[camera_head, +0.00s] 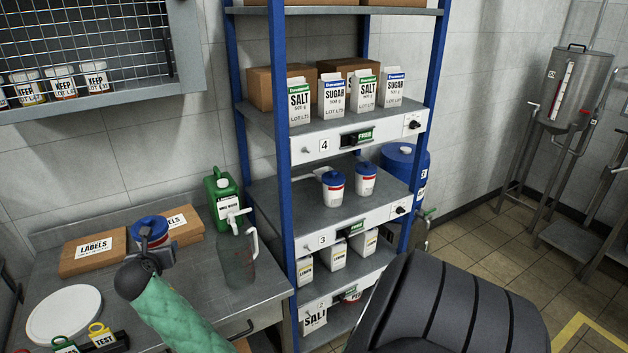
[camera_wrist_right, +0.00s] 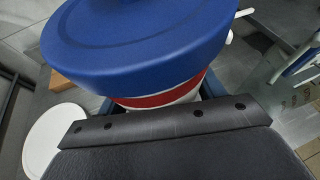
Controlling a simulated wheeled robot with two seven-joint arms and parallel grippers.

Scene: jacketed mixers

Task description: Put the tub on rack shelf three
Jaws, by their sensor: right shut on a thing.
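The tub (camera_head: 150,229) has a blue lid, a red band and a white body. My right gripper (camera_head: 150,262), on the green-sleeved arm, is shut on it over the steel table. In the right wrist view the tub (camera_wrist_right: 140,45) fills the top, lid up and slightly tilted in the picture; its lower part is hidden. I cannot tell whether it touches the table or the box behind it. Rack shelf three (camera_head: 300,246), marked 3, bears two similar blue-lidded tubs (camera_head: 333,186) (camera_head: 365,179) near its middle and right. My left gripper is not in view.
A clear jug (camera_head: 238,262) and green canister (camera_head: 222,196) stand between the tub and the rack. Label boxes (camera_head: 93,251) and a white disc (camera_head: 66,313) lie on the table. Shelf four (camera_head: 345,140) with cartons hangs above shelf three.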

